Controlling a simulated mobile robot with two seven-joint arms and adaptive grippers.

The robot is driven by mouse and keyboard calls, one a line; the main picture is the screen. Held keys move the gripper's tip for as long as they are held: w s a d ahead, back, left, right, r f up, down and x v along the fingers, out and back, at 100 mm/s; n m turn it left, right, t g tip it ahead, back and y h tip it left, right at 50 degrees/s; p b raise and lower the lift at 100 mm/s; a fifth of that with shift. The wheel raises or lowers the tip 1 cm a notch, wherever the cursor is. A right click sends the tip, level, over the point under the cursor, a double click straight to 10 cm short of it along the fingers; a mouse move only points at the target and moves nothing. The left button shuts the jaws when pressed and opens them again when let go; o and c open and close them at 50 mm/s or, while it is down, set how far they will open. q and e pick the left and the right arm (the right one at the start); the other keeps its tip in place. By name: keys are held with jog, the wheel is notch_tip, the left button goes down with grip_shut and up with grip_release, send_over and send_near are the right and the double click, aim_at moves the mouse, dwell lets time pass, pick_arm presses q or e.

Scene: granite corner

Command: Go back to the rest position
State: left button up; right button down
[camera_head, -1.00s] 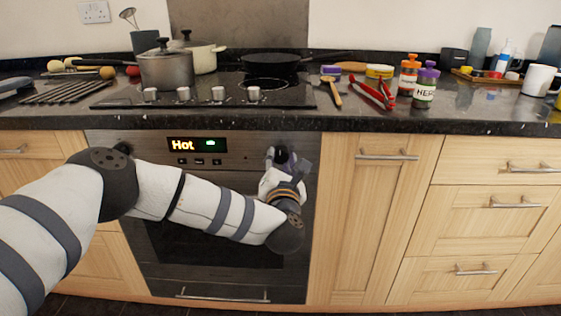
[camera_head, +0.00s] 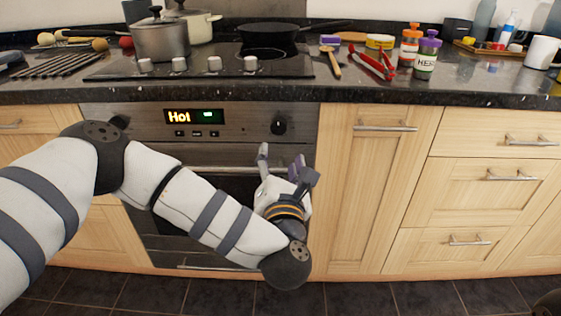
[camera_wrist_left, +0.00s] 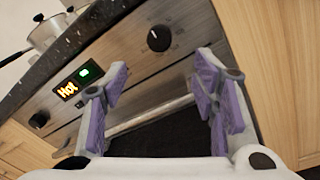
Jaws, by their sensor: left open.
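My left gripper (camera_head: 284,166) is open and empty in front of the upper right part of the oven (camera_head: 215,190). Its purple-padded fingers stand apart in the left wrist view (camera_wrist_left: 166,95), with the oven handle bar (camera_wrist_left: 150,115) seen behind and between them. The right oven knob (camera_head: 278,126) is above the gripper and clear of it; it also shows in the left wrist view (camera_wrist_left: 159,38). The oven display (camera_head: 194,116) is lit with "Hot" and a green sign. My right gripper is in neither view.
The granite worktop (camera_head: 450,90) runs above the oven, with a hob, pots (camera_head: 160,40), a black pan (camera_head: 268,32), red tongs (camera_head: 374,66) and jars on it. Wooden cupboards and drawers (camera_head: 490,185) stand to the right. Dark floor tiles (camera_head: 340,296) below are clear.

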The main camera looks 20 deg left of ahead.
pick_arm(q)
jog(key=shift+s+d, duration=0.1)
jog(key=shift+s, duration=0.35)
